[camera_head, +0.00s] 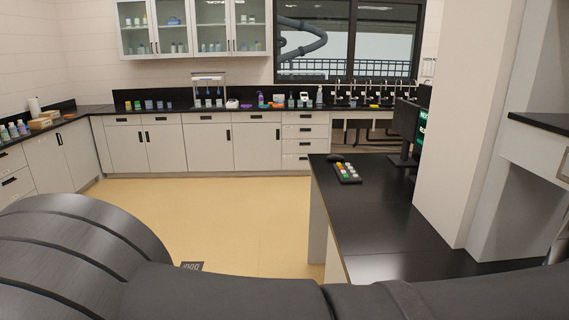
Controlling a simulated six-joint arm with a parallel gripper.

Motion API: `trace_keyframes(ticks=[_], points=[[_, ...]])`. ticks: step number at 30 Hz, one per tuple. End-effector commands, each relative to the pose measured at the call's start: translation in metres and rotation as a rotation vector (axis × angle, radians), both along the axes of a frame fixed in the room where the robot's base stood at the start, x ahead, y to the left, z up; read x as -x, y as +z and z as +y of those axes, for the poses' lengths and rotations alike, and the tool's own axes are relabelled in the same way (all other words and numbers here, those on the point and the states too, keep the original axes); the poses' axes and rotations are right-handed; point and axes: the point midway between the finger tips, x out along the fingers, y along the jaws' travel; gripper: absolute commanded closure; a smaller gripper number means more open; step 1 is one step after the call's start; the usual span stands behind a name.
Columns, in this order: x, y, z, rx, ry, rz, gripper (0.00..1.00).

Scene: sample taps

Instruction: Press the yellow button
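A small dark button panel (347,173) lies on the black counter (385,215) right of centre. It carries small coloured buttons in rows, with green, orange-yellow, red and whitish ones. They are too small to tell the yellow one apart from orange with certainty. My gripper is not in view. Dark links of my own arm fill the lower foreground, well in front of the panel and apart from it.
A dark monitor (407,127) with green text stands right of the panel, beside a pale pillar (468,120). A small dark object (335,157) lies behind the panel. The counter in front of the panel is clear. Bottles and lab gear line the back bench.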

Motion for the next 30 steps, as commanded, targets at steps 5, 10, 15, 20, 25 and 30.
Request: trace_keyframes(ticks=[5, 10, 15, 20, 25, 30], points=[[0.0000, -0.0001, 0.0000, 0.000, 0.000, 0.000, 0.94], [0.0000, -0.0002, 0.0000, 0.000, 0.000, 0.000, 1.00], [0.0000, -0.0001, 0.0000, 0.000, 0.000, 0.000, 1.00], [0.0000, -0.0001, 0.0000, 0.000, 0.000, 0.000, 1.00], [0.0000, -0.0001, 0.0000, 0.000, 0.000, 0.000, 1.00], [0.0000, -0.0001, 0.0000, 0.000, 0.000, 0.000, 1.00]])
